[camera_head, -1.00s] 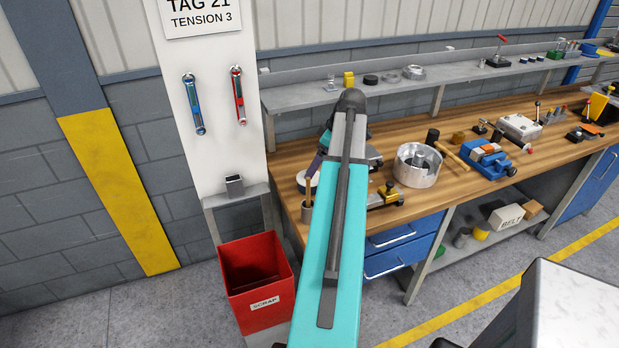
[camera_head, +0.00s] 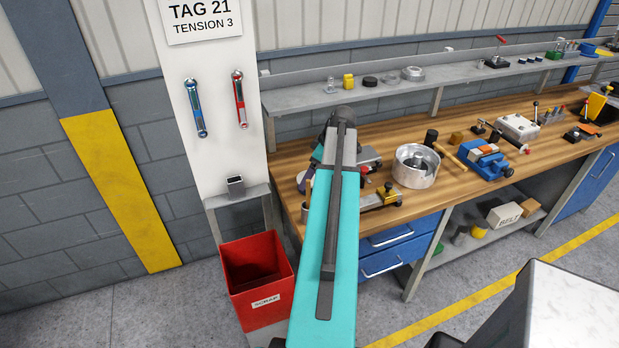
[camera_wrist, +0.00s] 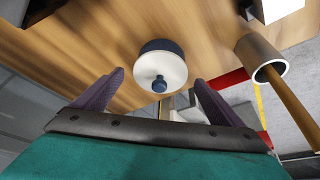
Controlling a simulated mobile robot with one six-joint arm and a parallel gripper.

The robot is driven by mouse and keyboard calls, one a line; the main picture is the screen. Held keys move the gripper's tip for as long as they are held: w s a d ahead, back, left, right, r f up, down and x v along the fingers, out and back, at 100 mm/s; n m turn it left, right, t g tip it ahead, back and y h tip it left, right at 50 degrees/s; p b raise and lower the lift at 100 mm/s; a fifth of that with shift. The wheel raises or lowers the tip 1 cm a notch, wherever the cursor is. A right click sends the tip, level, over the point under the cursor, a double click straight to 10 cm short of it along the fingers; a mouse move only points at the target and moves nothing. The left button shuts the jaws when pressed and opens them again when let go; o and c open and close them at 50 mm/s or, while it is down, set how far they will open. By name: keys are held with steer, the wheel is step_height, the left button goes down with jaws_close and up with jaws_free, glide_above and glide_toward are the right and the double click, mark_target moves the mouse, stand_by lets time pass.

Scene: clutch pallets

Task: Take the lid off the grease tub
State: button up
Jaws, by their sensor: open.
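The grease tub (camera_wrist: 161,45) stands on the wooden bench in the wrist view. It is a round, dark blue tub with a white lid (camera_wrist: 147,72) on it, and the lid has a dark blue knob (camera_wrist: 159,84). My gripper (camera_wrist: 158,80) is open, its two purple fingers apart on either side of the knob's line and not visibly touching the lid. In the head view my arm hides most of the tub; a small pale part of the lid (camera_head: 303,181) shows left of the arm.
A grey cup with a wooden handle in it (camera_wrist: 258,56) stands close to the tub. The red scrap bin (camera_head: 262,309) is on the floor below the bench edge. A metal ring housing (camera_head: 414,171) and a blue vise (camera_head: 484,161) stand farther right on the bench.

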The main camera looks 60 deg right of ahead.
stand_by(0.4)
steer(key=c, duration=1.1)
steer(key=shift+r+b, duration=1.05)
steer(key=shift+r, duration=0.7)
steer(key=s+a+b, duration=0.1)
steer(key=s, duration=0.4)
steer(key=s+a+r+b, duration=0.1)
steer(key=s+b, duration=0.1)
steer(key=s, duration=0.3)
steer(key=s+a+b, duration=0.2)
steer(key=s, duration=0.3)
steer(key=shift+s+r, duration=0.25)
